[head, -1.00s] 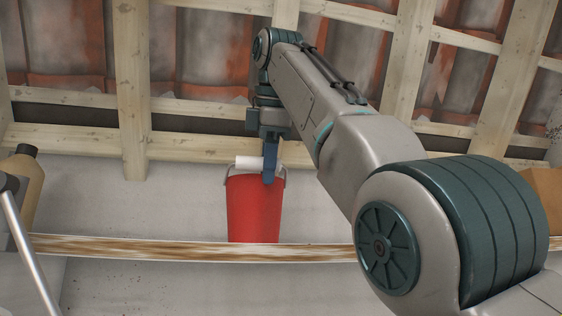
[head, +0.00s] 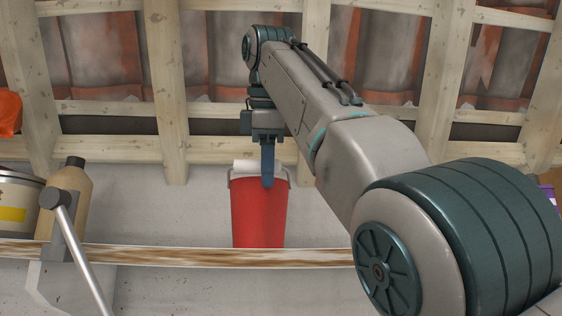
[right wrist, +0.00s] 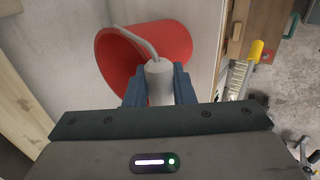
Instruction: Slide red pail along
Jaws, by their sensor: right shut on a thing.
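The red pail (head: 259,210) stands upright on the shelf board, its lower edge hidden behind the board's front edge. Its white handle grip (head: 243,166) lies over the top of the pail. My right gripper (head: 268,182) reaches down to it from above, fingers in front of the pail's rim. In the right wrist view, the fingers (right wrist: 159,82) are shut on the pale handle grip (right wrist: 160,75), with the bent handle wire running to the open red pail (right wrist: 118,68). The pail's inside is partly in view there. My left gripper is not in view.
The wooden shelf (head: 190,256) runs across. At left stand a tan bottle (head: 78,195) and a tin (head: 20,200), with a grey rod (head: 88,255) in front. Clear board lies between bottle and pail. Rafters (head: 165,90) slope overhead.

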